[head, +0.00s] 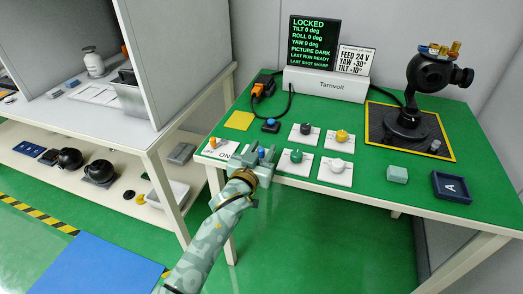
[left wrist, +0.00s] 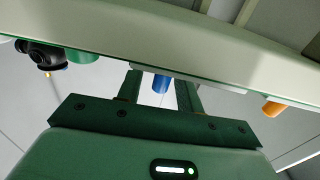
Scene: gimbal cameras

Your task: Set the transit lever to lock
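My left gripper (head: 256,160) is at the front left edge of the green table, at a small blue peg (head: 261,153). In the left wrist view the blue peg (left wrist: 161,84) shows between my two fingers (left wrist: 160,90), with a gap on each side; the fingers look open. I cannot tell whether this peg is the transit lever, as no label for it is readable. The black gimbal camera (head: 430,72) stands at the back right on a dark base. The display (head: 313,44) reads LOCKED, tilt, roll and yaw 0 deg, picture dark. My right gripper is not in view.
An ON/OFF plate with an orange peg (head: 212,142) lies left of my gripper. Green (head: 296,156), black, yellow and white (head: 337,164) knobs on plates stand to the right. A tray marked A (head: 451,187) and a grey-green block (head: 397,174) lie further right.

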